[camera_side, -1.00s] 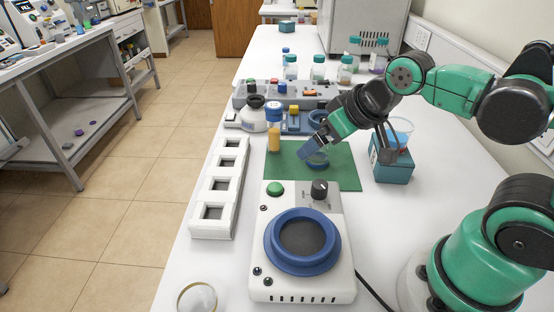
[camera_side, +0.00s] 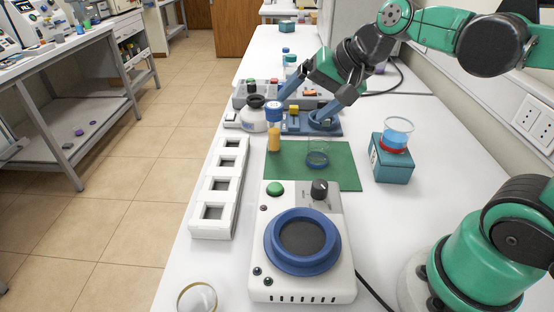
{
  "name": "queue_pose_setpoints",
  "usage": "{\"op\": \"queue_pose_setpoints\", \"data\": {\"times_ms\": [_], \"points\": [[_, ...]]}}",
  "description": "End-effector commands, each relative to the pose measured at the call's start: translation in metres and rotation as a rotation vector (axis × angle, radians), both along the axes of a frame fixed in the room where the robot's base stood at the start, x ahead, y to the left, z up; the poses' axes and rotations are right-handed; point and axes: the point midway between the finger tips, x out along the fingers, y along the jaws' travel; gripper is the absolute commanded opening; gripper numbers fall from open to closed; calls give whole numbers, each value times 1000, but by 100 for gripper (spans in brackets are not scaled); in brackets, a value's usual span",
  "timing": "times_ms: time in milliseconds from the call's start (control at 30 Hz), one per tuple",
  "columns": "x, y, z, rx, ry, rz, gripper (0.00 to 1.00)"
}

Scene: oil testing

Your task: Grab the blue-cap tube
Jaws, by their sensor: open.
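The blue-cap tube (camera_side: 274,138) stands upright at the far left corner of the green mat, with yellow-orange contents. My gripper (camera_side: 297,110) is open and empty, above and behind the mat. Its left fingertip appears just above the tube's blue cap in the picture; I cannot tell whether they touch. Its right fingertip is off to the right of the tube, over the blue device. The tube is not between the fingers.
A white bottle with a dark cap (camera_side: 253,117) is close left of the tube. A blue device (camera_side: 327,128) lies behind the mat.

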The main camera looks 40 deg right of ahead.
Motion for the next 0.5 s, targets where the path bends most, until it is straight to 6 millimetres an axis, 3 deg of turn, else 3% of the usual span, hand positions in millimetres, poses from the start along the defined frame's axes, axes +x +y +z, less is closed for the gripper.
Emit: {"op": "queue_pose_setpoints", "data": {"times_ms": [267, 500], "points": [[56, -28, 0, 806, 79, -660, 86], [97, -81, -1, 1669, 248, -1177, 86]]}}
